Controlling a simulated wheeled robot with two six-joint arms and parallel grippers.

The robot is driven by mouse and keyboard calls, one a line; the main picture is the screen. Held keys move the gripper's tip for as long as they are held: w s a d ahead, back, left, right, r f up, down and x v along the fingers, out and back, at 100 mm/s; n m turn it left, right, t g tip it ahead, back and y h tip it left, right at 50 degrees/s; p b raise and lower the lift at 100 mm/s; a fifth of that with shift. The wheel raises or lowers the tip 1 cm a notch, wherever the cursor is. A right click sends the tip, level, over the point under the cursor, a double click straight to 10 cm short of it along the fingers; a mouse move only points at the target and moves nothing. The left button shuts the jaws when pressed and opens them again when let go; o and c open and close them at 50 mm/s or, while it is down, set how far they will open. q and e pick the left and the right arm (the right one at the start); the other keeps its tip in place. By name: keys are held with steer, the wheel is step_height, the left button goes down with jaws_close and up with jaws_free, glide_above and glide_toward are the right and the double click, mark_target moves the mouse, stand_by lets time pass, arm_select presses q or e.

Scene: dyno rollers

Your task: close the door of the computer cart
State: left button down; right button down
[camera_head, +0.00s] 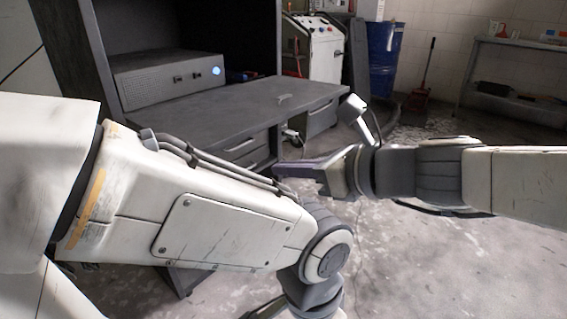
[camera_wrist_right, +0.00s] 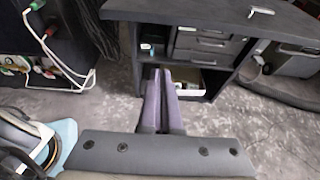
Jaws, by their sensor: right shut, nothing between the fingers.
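The computer cart (camera_head: 75,45) is a dark grey cabinet at the left of the head view. Its door (camera_head: 225,108) lies open and flat, sticking out like a shelf, with a small handle (camera_head: 284,98) on its upper face. The door's edge also shows at the top of the right wrist view (camera_wrist_right: 190,10). My right gripper (camera_head: 282,169) is shut and empty, below the level of the door and in front of the drawers. Its fingers point at the cart's lower part in the right wrist view (camera_wrist_right: 160,85). My left arm crosses the front; its gripper is out of frame.
Drawers (camera_wrist_right: 200,45) sit under the door, above a lower compartment holding a light object. A grey box (camera_head: 170,80) stands inside the cart. A white machine (camera_head: 322,50) and a blue barrel (camera_head: 384,55) stand behind. The floor at right is clear.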

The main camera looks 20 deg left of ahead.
steer(key=b+x, duration=0.4)
steer(key=x, duration=0.6)
steer(key=shift+r+p, duration=1)
steer(key=shift+r, duration=1.05)
